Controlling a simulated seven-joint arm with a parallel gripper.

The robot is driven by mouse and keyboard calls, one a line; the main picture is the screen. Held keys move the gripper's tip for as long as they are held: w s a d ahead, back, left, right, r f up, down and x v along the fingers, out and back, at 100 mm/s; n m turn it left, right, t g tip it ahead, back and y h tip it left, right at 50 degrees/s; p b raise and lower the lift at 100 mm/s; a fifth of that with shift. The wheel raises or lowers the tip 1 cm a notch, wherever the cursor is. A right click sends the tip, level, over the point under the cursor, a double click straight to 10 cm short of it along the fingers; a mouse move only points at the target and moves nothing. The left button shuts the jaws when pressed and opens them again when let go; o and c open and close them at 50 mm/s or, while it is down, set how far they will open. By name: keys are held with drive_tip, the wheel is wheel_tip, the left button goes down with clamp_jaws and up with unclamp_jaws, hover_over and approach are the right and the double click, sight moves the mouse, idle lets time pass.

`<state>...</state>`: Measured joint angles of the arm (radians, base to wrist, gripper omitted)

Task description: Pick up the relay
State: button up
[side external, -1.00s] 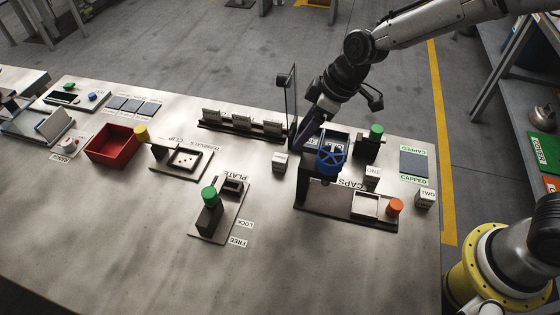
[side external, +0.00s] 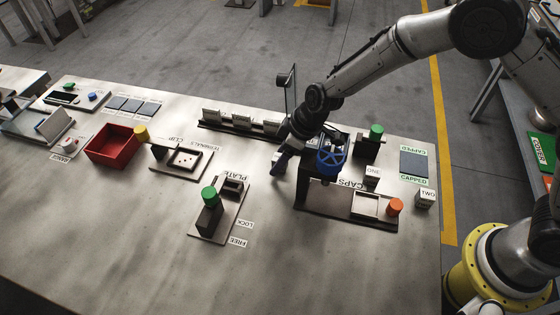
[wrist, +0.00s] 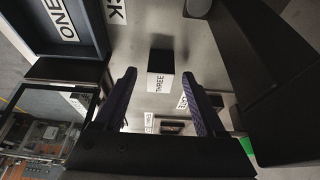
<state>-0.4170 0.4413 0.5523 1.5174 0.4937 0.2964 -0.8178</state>
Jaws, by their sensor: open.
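A small dark block with a white face marked THREE (wrist: 160,83) stands on the bench; I take it to be the relay, though nothing on it says so. In the wrist view it lies between and just ahead of my two fingertips (wrist: 159,74), with a gap on each side. My gripper (side external: 280,164) is open and empty, low over the bench just left of the blue handwheel. In the side view my gripper hides the block. Similar small blocks marked ONE (side external: 372,177) and TWO (side external: 424,198) stand to the right.
The blue handwheel (side external: 331,160) on its dark stand is close right of my gripper. A rack of labelled pieces (side external: 240,125) and an upright dark frame (side external: 291,90) are behind. The plate fixture with a green knob (side external: 209,194) is at front left. Bare bench lies in front.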

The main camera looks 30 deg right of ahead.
drive_tip(key=shift+w+f, duration=0.1)
drive_tip(key=shift+f, duration=0.05)
clamp_jaws()
idle(0.4)
